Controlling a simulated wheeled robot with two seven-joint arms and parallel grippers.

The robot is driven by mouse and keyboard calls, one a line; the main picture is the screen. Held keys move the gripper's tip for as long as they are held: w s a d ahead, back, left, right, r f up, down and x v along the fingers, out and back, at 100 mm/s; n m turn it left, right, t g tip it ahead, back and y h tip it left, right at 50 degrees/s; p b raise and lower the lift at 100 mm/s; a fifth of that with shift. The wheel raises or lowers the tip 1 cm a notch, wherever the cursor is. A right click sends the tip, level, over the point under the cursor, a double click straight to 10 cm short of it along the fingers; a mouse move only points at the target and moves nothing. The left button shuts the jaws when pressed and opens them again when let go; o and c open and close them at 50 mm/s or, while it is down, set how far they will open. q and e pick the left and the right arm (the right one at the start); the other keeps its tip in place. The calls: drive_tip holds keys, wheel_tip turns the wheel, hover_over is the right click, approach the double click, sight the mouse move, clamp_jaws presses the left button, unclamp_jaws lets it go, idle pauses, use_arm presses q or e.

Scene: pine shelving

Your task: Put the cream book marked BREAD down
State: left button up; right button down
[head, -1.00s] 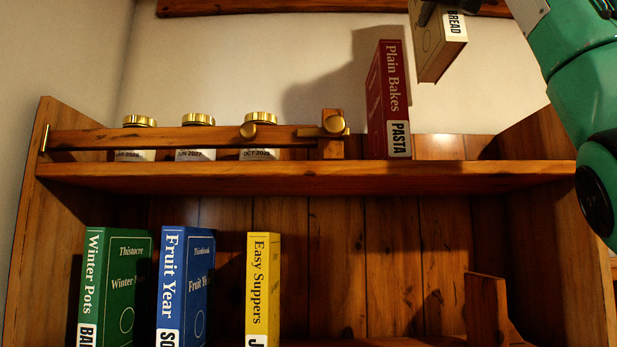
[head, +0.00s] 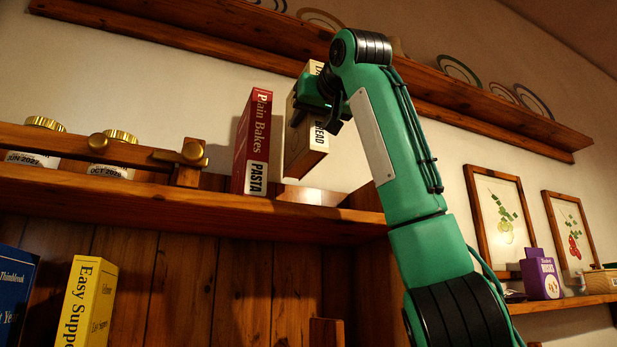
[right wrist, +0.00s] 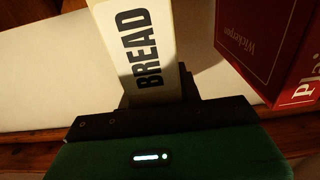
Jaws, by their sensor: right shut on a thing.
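The cream book marked BREAD (head: 307,145) is upright and slightly tilted at the upper shelf, right of the red Plain Bakes book marked PASTA (head: 253,140). A narrow gap separates the two books. My right gripper (head: 318,100) is shut on the cream book near its upper part; its fingers hide some of the cover. The cream book's lower end appears slightly above the shelf board (head: 330,220); contact cannot be told. In the right wrist view the BREAD label (right wrist: 140,50) points away from the jaws, with the red book (right wrist: 265,45) at right. My left gripper is out of view.
Brass-lidded jars (head: 118,137) stand behind a wooden rail (head: 85,145) at left. Yellow (head: 88,300) and blue (head: 15,290) books are on the lower shelf. A higher wall shelf (head: 450,105) holds plates. A purple box-like item (head: 540,275) stands on a shelf at right.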

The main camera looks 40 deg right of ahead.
sight(309, 161)
wheel_tip(309, 161, down, 6)
drive_tip(key=shift+d+b, duration=0.1)
drive_tip(key=shift+b, duration=0.2)
drive_tip(key=shift+s+f, duration=0.1)
drive_tip(key=shift+f, duration=0.5)
drive_tip(key=shift+a+f, duration=0.2)
drive_tip(key=shift+f, duration=0.7)
drive_tip(key=shift+d+f, duration=0.2)
drive_tip(key=shift+f, duration=0.45)
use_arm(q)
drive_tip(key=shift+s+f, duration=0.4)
use_arm(e)
drive_tip(key=shift+a, duration=0.15)
drive_tip(key=shift+a+f, duration=0.1)
drive_tip(key=shift+f, duration=0.05)
drive_tip(key=c, duration=1)
unclamp_jaws()
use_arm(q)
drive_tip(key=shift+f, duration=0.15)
use_arm(e)
drive_tip(key=shift+o, duration=0.2)
